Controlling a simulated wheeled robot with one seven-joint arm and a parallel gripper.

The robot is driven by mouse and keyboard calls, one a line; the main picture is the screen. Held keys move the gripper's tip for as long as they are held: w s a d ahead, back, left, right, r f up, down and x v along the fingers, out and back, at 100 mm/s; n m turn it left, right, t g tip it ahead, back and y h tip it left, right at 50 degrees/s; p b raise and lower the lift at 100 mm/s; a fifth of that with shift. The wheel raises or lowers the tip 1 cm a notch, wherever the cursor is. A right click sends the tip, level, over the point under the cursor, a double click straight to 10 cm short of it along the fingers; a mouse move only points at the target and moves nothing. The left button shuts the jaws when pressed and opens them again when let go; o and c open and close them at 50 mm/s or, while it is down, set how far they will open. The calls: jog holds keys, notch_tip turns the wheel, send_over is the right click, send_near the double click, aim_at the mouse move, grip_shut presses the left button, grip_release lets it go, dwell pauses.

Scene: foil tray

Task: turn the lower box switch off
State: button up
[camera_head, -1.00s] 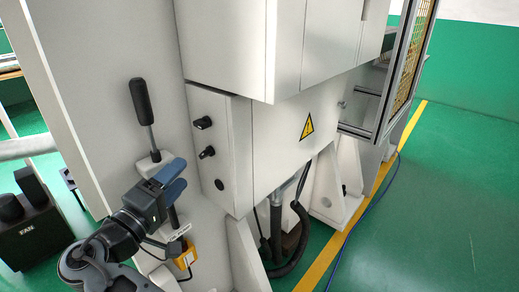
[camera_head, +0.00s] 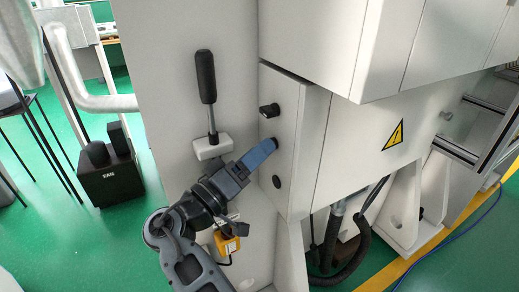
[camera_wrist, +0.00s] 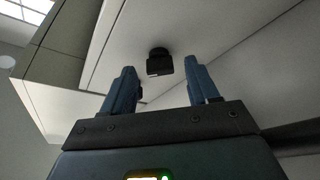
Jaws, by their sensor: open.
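A white switch box (camera_head: 294,140) is fixed to the machine's side. Its upper black switch (camera_head: 269,110) is in plain sight in the head view. The lower box switch, seen below it earlier, is hidden behind the fingertips now. My gripper (camera_head: 266,149) is right by that spot on the box's face. In the wrist view my gripper (camera_wrist: 166,84) is open, its blue fingers apart with nothing between them. One black switch (camera_wrist: 159,64) shows just beyond the fingertips, between them in the picture. I cannot tell for sure which of the two it is, or whether any finger touches.
A lever with a black grip (camera_head: 206,78) stands left of the box, above my gripper. A yellow device (camera_head: 227,243) hangs below my gripper. The machine's upper housing (camera_head: 315,45) juts out above the box.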

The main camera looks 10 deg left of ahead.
jog(key=shift+w+d, duration=0.2)
jog(key=shift+w, duration=0.05)
jog(key=shift+c, duration=0.3)
jog(key=c, duration=1)
jog(key=shift+r+n+p, duration=0.15)
jog(key=shift+n+p, duration=0.15)
jog(key=shift+s+r+n+g+y+p, duration=0.1)
jog(key=shift+n+g+y+p, duration=0.35)
jog(key=shift+n+p, duration=1.1)
jog(key=shift+w+r+n+y+p, duration=0.1)
jog(key=shift+n+y+p, duration=0.65)
jog(key=shift+n+p, duration=0.75)
jog(key=shift+s+r+n+g+y+p, duration=0.1)
jog(key=shift+n+g+y+p, duration=0.35)
jog(key=shift+n+p, duration=1.05)
